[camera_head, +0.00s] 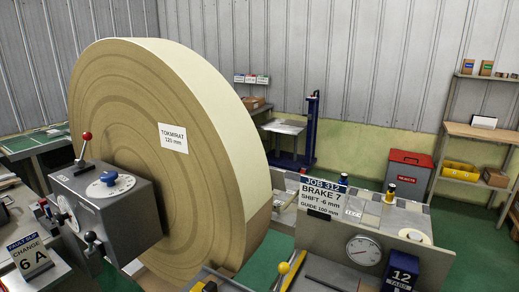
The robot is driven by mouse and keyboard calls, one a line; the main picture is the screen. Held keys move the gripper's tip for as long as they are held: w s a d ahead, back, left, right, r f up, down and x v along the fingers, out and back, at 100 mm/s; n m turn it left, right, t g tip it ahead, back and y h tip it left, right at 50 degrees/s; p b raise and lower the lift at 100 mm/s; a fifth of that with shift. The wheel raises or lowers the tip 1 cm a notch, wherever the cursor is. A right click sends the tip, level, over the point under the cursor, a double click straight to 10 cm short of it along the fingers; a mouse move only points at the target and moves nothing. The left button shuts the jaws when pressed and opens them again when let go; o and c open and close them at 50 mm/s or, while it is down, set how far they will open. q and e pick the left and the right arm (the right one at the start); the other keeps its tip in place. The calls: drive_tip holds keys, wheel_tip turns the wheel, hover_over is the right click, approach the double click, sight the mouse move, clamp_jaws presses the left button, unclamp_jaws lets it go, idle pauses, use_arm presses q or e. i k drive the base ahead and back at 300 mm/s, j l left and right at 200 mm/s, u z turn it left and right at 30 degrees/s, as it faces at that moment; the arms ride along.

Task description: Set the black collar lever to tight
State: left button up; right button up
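A small lever with a black ball knob (91,238) sticks out of the front of a grey metal box (128,215) at the left, low beside the big roll. It looks like the black collar lever; no tight or loose marking can be read there. The same box carries a red-knobbed lever (85,147) standing up on top and a blue knob (112,179) on a white dial plate. A round gauge (67,213) is on its left side. Neither of my grippers shows in the head view.
A sign (30,258) reads "CHANGE 6 A" at lower left. A job sign (321,192), a pressure gauge (363,250) and a yellow-knobbed lever (284,268) are at right. Green floor lies beyond.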

sight(90, 237)
drive_tip(key=j+u, duration=0.1)
drive_tip(key=u, duration=0.6)
drive_tip(key=j+u, duration=0.15)
drive_tip(key=u, duration=0.25)
